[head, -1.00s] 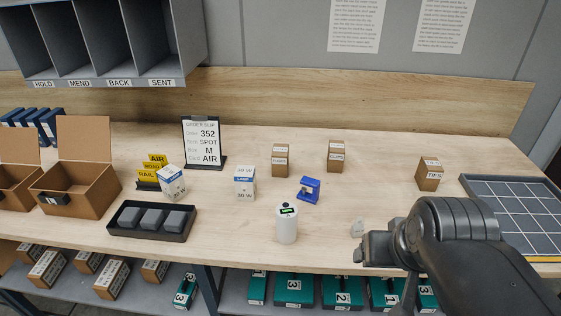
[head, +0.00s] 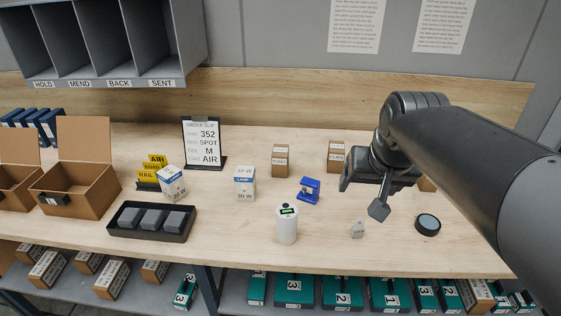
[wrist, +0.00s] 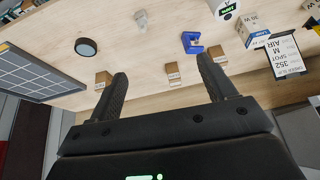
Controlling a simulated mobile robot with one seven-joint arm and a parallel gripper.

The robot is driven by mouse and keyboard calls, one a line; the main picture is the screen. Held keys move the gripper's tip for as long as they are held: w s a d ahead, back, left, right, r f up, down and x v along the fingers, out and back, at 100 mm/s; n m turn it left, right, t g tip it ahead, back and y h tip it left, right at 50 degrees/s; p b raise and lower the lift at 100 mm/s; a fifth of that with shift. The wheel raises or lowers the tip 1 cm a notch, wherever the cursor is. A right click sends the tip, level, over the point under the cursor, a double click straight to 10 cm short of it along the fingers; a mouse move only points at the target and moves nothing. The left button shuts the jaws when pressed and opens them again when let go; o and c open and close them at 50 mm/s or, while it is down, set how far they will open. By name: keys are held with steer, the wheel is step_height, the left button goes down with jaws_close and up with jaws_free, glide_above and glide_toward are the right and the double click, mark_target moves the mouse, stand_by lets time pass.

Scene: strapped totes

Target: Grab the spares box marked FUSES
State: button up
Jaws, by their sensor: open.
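The small brown box marked FUSES (head: 280,161) stands upright on the bench behind the blue holder; its small label is just readable in the head view. It also appears in the wrist view (wrist: 217,56), by the tip of the right-hand finger. A similar brown box (head: 338,156) stands to its right and shows between the fingers in the wrist view (wrist: 173,74). A third brown box, TIES, is mostly hidden behind my arm in the head view. My gripper (head: 362,197) is open and empty above the bench, right of the FUSES box and apart from it.
A blue holder (head: 309,190), a white bottle (head: 286,226), lamp boxes (head: 245,183) and a small grey piece (head: 357,229) stand in front. A dark round disc (head: 428,224) lies right. A grid tray (wrist: 35,70) shows in the wrist view. The bench behind the FUSES box is clear.

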steer(key=w+a+r, duration=0.1)
steer(key=w+a, duration=0.3)
steer(key=w, duration=0.9)
glide_toward(280, 150)
steer(key=shift+w+a+f+g, duration=0.25)
steer(key=shift+w+a+g, duration=0.05)
steer(key=shift+w+g, duration=0.1)
steer(key=shift+w+a+f, duration=0.3)
steer(key=shift+f, duration=0.2)
steer(key=x, duration=0.5)
steer(key=shift+d, duration=0.15)
steer(key=x, duration=0.2)
steer(key=d+x, duration=0.1)
steer(key=x, duration=0.2)
steer(key=shift+c, duration=0.3)
steer(key=c, duration=1.1)
